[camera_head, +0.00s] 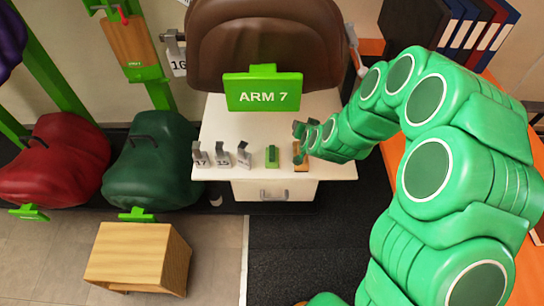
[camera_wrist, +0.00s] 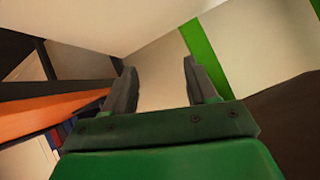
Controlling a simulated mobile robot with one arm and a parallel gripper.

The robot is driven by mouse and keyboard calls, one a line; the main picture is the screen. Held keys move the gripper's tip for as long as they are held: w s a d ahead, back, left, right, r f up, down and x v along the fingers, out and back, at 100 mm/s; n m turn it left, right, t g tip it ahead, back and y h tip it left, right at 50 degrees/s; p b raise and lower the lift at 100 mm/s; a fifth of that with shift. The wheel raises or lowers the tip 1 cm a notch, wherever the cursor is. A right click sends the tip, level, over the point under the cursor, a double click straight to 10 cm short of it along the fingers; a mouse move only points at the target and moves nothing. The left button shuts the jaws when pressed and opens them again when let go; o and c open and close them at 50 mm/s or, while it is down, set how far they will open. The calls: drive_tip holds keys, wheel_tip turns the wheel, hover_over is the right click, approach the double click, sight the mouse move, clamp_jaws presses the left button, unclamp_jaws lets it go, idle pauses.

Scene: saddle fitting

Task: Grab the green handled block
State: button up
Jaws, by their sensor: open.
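The green handled block (camera_head: 272,155) stands small near the front edge of the white cabinet top (camera_head: 222,130), between a row of grey numbered pieces and an orange-brown piece. My gripper (camera_head: 299,129) is above the cabinet, up and to the right of the block in the head view, and apart from it. In the wrist view my gripper (camera_wrist: 160,85) shows two dark fingers spread wide with nothing between them. The block is not seen in the wrist view.
Grey numbered pieces (camera_head: 222,155) stand left of the block. The orange-brown piece (camera_head: 301,157) stands close on its right. A green "ARM 7" sign (camera_head: 263,92) and a brown saddle (camera_head: 265,40) are behind. Red (camera_head: 60,160) and green (camera_head: 150,165) saddles are left.

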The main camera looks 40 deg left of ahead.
drive_tip(key=t+y, duration=0.1)
drive_tip(key=t, duration=0.1)
hover_over(272, 153)
drive_tip(key=w+d, duration=0.4)
wheel_tip(272, 153, down, 7)
drive_tip(key=s+f+t, duration=0.1)
drive_tip(key=s+f, duration=0.1)
drive_tip(key=f, duration=0.1)
drive_tip(key=s+f+n+y, duration=0.1)
drive_tip(key=s+f, duration=0.1)
drive_tip(key=s+a+f+t+y, duration=0.1)
drive_tip(key=s+f, duration=0.1)
drive_tip(key=f, duration=0.1)
drive_tip(key=shift+f+n+t, duration=0.3)
drive_tip(key=shift+n, duration=0.1)
drive_tip(key=shift+s+d+f+n+t+y, duration=0.15)
drive_tip(key=shift+s+d+f+t+y, duration=0.1)
drive_tip(key=shift+s+f, duration=0.2)
drive_tip(key=shift+s+d+f+n+t+y, duration=0.15)
drive_tip(key=shift+s+d+f, duration=0.05)
drive_tip(key=shift+s+f, duration=0.2)
drive_tip(key=shift+s+d+f+n+t+y, duration=0.3)
drive_tip(key=shift+s+d+f, duration=0.1)
drive_tip(key=shift+s, duration=0.1)
drive_tip(key=shift+x, duration=3.9)
drive_tip(key=shift+r, duration=0.1)
clamp_jaws()
drive_tip(key=shift+r, duration=5)
